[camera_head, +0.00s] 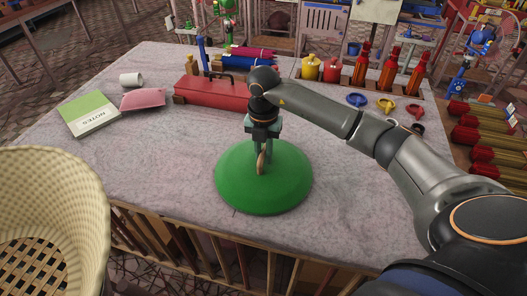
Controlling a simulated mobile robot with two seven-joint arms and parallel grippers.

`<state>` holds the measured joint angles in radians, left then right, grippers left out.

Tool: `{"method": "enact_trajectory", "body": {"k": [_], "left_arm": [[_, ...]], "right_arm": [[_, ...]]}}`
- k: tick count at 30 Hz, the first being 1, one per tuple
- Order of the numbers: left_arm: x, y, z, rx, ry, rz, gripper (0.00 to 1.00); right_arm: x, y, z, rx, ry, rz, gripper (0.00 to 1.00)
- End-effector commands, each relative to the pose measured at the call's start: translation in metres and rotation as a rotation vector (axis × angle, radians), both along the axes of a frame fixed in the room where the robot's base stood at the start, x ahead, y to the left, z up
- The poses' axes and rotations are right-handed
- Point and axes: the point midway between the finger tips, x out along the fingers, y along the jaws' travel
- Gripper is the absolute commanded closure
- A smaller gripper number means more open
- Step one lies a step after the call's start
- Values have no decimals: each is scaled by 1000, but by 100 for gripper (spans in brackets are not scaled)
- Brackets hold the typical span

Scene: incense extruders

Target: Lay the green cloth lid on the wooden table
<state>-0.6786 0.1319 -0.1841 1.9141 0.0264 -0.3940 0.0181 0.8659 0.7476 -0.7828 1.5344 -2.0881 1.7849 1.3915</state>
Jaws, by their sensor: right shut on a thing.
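The green cloth lid (287,188) is a round, slightly domed disc with a brown handle (261,165) at its middle. It is at the front middle of the wooden table (180,150), which has a pale grey top. My right gripper (261,160) comes down from above and is shut on the lid's handle. I cannot tell whether the lid touches the tabletop or is just above it. My left gripper is not in view.
A woven basket (50,200) stands at the lower left. On the table are a green notebook (88,112), a red toolbox (212,92), a white cup (131,79), red bottles (390,68) and coloured rings (385,105). The tabletop left of the lid is clear.

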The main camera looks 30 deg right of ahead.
Motion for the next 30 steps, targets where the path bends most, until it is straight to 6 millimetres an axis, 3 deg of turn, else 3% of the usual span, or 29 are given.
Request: {"method": "enact_trajectory", "body": {"k": [8, 9, 16, 24, 30], "left_arm": [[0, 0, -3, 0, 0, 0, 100], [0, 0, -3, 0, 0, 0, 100], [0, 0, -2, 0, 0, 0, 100], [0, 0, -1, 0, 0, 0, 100], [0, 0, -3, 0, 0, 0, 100]], "right_arm": [[0, 0, -4, 0, -1, 0, 100], [0, 0, -3, 0, -1, 0, 78], [0, 0, -2, -1, -1, 0, 52], [0, 0, -1, 0, -1, 0, 51], [1, 0, 21, 0, -6, 1, 51]]}}
